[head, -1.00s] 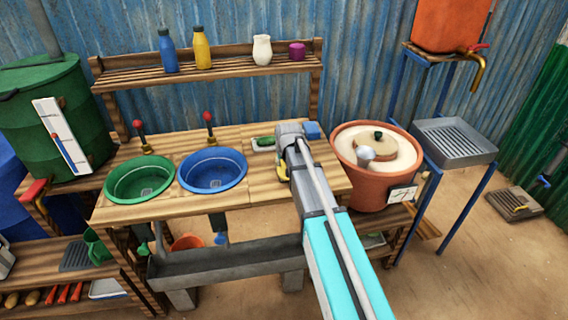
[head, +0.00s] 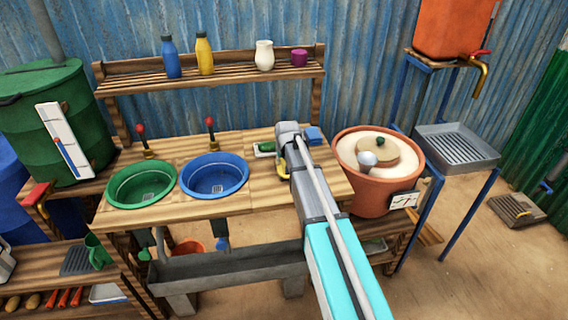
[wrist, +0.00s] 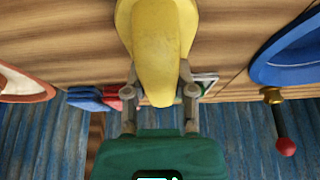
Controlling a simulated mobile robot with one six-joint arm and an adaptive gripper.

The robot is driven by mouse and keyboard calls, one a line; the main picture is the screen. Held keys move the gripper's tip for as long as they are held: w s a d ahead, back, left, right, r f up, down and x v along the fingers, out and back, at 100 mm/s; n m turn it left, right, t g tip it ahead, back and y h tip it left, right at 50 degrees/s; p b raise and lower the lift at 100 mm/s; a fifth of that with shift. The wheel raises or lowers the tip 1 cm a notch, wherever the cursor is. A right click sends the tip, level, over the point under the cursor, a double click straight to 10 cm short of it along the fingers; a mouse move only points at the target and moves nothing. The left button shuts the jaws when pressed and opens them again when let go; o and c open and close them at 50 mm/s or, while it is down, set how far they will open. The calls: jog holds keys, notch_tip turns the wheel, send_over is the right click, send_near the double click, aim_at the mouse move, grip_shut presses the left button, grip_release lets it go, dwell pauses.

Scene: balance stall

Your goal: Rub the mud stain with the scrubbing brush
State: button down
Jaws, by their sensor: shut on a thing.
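My gripper (wrist: 160,82) is shut on the yellow scrubbing brush (wrist: 155,35), whose rounded body lies between the two fingers in the wrist view. The brush is over the wooden worktop (wrist: 60,35). Its bristles are hidden, and I cannot tell whether it touches the wood. In the head view my gripper (head: 284,168) is over the right part of the worktop, with a bit of yellow showing beside it. I see no mud stain in either view; the brush and arm cover part of the worktop.
A green basin (head: 141,200) and a blue basin (head: 214,189) are left of my gripper. A clay pot (head: 372,195) stands on the right. A shelf (head: 210,82) with bottles is behind.

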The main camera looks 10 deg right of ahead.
jog(key=shift+r, duration=0.15)
notch_tip(320, 180, up, 6)
jog(key=p, duration=0.6)
dwell(0.4)
dwell(0.3)
jog(key=shift+r+p, duration=1.4)
jog(key=shift+p, duration=0.15)
